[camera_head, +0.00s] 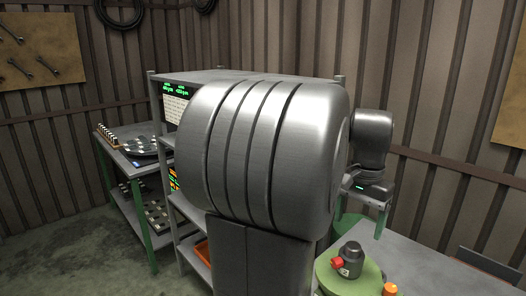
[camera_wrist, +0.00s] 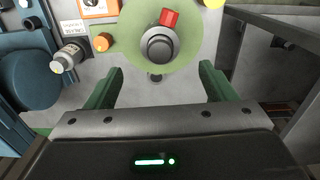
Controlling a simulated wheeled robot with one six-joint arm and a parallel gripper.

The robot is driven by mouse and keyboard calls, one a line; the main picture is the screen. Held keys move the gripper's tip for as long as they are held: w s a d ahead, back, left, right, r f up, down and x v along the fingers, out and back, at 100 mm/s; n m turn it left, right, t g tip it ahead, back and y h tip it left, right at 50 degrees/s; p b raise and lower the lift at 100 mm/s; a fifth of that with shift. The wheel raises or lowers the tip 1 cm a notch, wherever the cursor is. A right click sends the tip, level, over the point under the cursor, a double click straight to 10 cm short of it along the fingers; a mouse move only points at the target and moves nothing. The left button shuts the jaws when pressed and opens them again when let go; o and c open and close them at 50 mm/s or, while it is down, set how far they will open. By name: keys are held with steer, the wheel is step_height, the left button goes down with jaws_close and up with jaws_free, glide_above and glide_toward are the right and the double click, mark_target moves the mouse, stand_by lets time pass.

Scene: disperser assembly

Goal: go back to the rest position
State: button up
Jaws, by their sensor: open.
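My gripper (camera_wrist: 160,88) is open in the wrist view, with its two green fingers wide apart and nothing between them. In the head view my gripper (camera_head: 366,209) hangs at the right, above and behind the table. A grey cylindrical part with a red knob (camera_wrist: 157,45) stands on a round green plate (camera_wrist: 128,52), just beyond the fingertips and apart from them. In the head view the same grey part (camera_head: 351,260) stands on the green plate (camera_head: 337,284) below my gripper. My own arm hides much of the middle of the head view.
The grey table (camera_head: 440,262) holds an orange knob (camera_head: 390,289). In the wrist view a silver cylinder (camera_wrist: 68,57) and a blue machine (camera_wrist: 28,78) are at the left, and a dark open box (camera_wrist: 285,60) at the right. A metal shelf (camera_head: 215,75) and a side bench (camera_head: 125,137) stand left.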

mark_target(354, 245)
step_height(354, 245, down, 11)
steer(key=shift+f+p, duration=0.1)
steer(key=shift+p, duration=0.2)
steer(key=shift+r, duration=0.4)
steer(key=shift+r, duration=0.1)
